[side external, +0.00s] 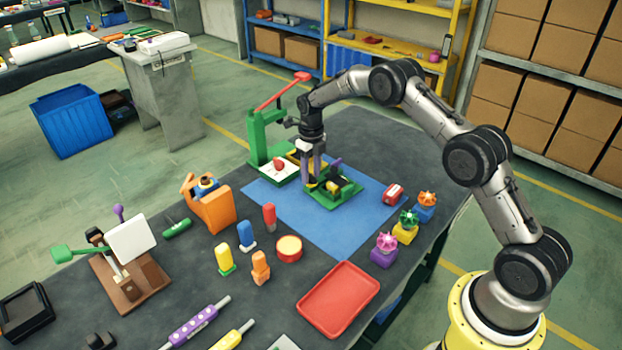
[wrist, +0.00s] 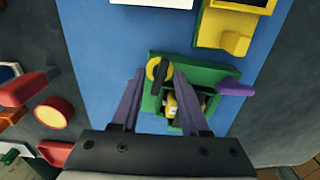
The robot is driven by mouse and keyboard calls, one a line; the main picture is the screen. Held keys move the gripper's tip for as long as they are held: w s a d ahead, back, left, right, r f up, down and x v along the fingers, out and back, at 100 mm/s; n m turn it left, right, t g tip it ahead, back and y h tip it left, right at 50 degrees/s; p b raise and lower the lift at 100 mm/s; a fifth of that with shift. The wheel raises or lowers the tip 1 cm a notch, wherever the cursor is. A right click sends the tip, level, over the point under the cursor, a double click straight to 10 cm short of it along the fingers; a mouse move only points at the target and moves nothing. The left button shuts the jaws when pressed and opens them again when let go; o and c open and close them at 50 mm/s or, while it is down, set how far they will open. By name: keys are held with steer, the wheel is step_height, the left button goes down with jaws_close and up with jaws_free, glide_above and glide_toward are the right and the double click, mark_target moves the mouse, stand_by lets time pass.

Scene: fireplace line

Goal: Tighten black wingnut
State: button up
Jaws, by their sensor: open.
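A green fixture (wrist: 203,75) stands on the blue mat (wrist: 100,40); it also shows in the side external view (side external: 346,190). On its left part in the wrist view is a yellow round piece (wrist: 152,68) with a black bar-shaped part (wrist: 164,75) across it, which looks like the black wingnut. A purple handle (wrist: 236,89) sticks out to the right. My gripper (wrist: 160,75) points down over the fixture, its two fingers apart on either side of the black part. I cannot tell whether they touch it. In the side external view my gripper (side external: 313,178) partly hides the fixture.
A green press with a red lever (side external: 283,90) stands close behind my gripper. A red block (side external: 393,194) and several knobbed blocks (side external: 409,219) are on the right. An orange holder (side external: 214,210), small upright pieces and a red tray (side external: 339,299) stand nearer the front.

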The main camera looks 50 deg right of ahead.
mark_target(311, 175)
steer(key=shift+r, duration=3.05)
